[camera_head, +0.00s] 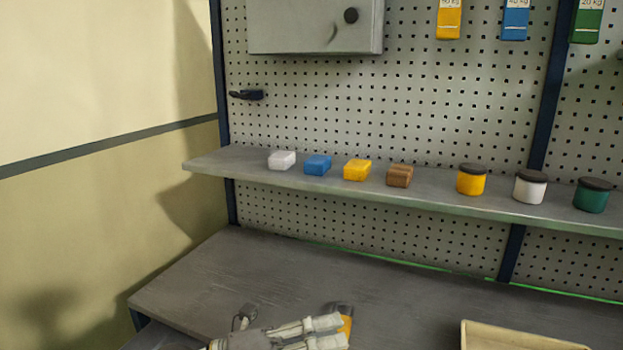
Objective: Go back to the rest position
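One gripper, which I take to be my left (330,333), shows at the bottom edge, reaching in from the lower left over the workbench (240,270). Its two pale fingers point right and lie close together; the frame edge cuts off part of it, so I cannot tell whether it is open or shut. A yellow-orange thing with a dark grey top (346,323) shows just behind the fingertips, partly hidden by them. I cannot tell whether the gripper touches it. My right gripper is not in view.
A shelf (225,165) on the pegboard holds white, blue, yellow and brown blocks and yellow, white and green dark-lidded jars. A grey cabinet (300,25) hangs above. A beige tray (500,337) sits at the bench's lower right. The bench's left side is clear.

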